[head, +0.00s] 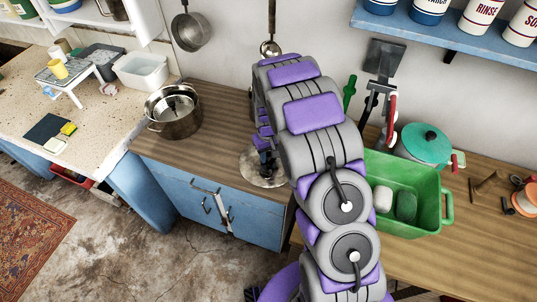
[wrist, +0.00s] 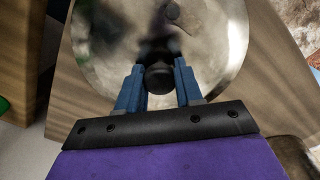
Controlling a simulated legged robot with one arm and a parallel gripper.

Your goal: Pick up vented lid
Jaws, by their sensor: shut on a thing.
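The vented lid (wrist: 215,45) is a round, shiny metal disc with a dark knob (wrist: 158,80) at its middle. It fills the top of the wrist view. My gripper (wrist: 158,74) has its two blue fingers on either side of the knob and is shut on it. In the head view the lid (head: 255,175) shows at the wooden counter's front edge, partly hidden behind my arm. I cannot tell whether it rests on the counter or hangs just above it. No vent hole is clear.
A steel pot (head: 174,122) stands on the wooden counter (head: 222,107) left of the lid. To the right are a green basin (head: 430,190) and a teal-lidded pot (head: 427,143). A pan and a ladle hang on the wall behind. Counter between pot and lid is free.

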